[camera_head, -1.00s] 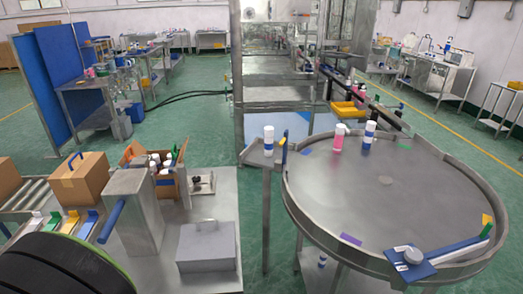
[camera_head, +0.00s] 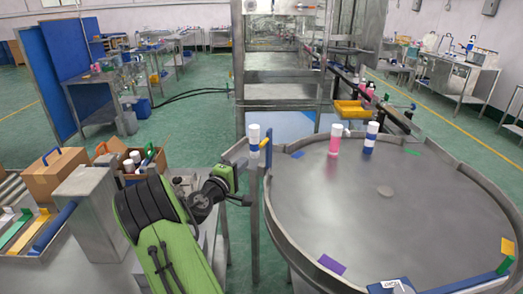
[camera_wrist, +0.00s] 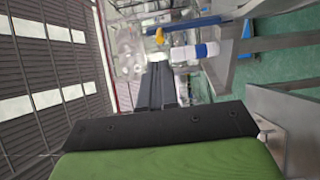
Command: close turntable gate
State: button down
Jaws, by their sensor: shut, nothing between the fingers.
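The round steel turntable (camera_head: 400,215) fills the right of the head view. At its left rim, a thin upright blue piece with a yellow part, which looks like the gate (camera_head: 267,147), stands beside a small steel ledge. A white bottle with a blue band (camera_head: 254,138) stands on that ledge. My gripper (camera_head: 240,180) is below and left of the ledge, apart from the gate; its fingers are hard to make out there. In the sideways wrist view, my dark fingers (camera_wrist: 156,88) are together and empty, with the blue gate bar (camera_wrist: 185,26) and bottle (camera_wrist: 197,51) beyond.
A pink bottle (camera_head: 335,139) and a white-and-blue bottle (camera_head: 370,138) stand on the turntable's far side. A purple mark (camera_head: 331,264) lies near its front rim. A steel box (camera_head: 92,215) and a cardboard carton (camera_head: 55,172) are at the left.

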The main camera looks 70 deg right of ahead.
aim_at(260, 146)
jog(key=d, duration=0.6)
jog(key=d+p, duration=0.1)
jog(key=d, duration=0.2)
jog(key=shift+s+d, duration=0.15)
jog(key=shift+s, duration=0.1)
